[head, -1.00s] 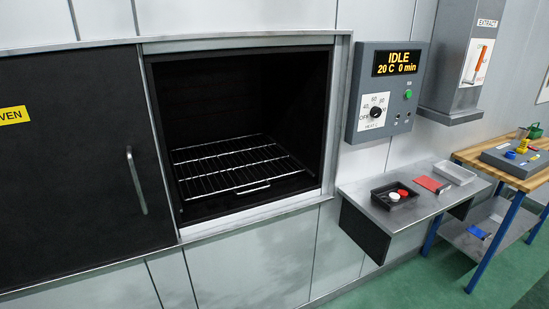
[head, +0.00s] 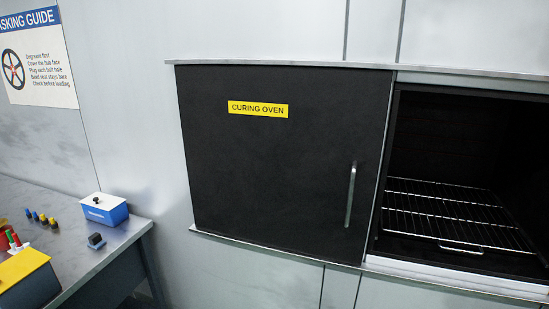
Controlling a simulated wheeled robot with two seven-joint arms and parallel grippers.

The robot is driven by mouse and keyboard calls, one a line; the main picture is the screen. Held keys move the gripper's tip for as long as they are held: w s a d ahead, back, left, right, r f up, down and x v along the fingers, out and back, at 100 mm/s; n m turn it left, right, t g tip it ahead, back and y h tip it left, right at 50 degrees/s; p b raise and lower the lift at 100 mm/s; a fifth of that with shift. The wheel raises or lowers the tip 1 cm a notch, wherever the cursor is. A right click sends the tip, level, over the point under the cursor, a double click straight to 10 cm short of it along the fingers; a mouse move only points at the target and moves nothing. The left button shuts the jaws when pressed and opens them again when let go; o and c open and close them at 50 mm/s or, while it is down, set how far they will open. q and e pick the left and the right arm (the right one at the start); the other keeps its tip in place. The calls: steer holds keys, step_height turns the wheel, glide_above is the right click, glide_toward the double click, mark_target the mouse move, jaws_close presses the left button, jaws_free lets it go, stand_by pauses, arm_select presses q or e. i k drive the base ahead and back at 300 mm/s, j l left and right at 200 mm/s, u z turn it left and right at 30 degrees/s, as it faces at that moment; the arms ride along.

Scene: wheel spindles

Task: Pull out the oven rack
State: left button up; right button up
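The oven rack (head: 455,216) is a silver wire grid lying low inside the dark open oven cavity at the right of the head view. Its front handle loop (head: 461,249) lies near the cavity's front edge. The black sliding door (head: 280,170) with a yellow "CURING OVEN" label (head: 258,109) stands to the left of the opening, leaving the rack uncovered. The door has a vertical silver handle (head: 350,194). The right end of the cavity is cut off by the picture edge. Neither of my grippers is in view.
A grey bench (head: 95,245) at the lower left holds a blue and white box (head: 104,209), a yellow box (head: 24,277) and several small coloured plugs. A masking guide poster (head: 38,60) hangs above. The wall below the door is clear.

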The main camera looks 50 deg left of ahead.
mark_target(482, 253)
steer(key=u, duration=0.4)
steer(key=k+u, duration=0.15)
steer(key=u, duration=0.25)
steer(key=j+u, duration=0.1)
steer(key=u, duration=0.3)
steer(key=k+j+u, duration=0.1)
steer(key=u, duration=0.3)
steer(key=i+l+z, duration=0.15)
steer(key=l, duration=0.25)
steer(key=i+l+z, duration=0.15)
steer(key=l, duration=0.2)
steer(key=i+l+z, duration=0.2)
steer(key=l, duration=0.15)
steer(key=i+l+z, duration=0.15)
steer(key=l, duration=0.2)
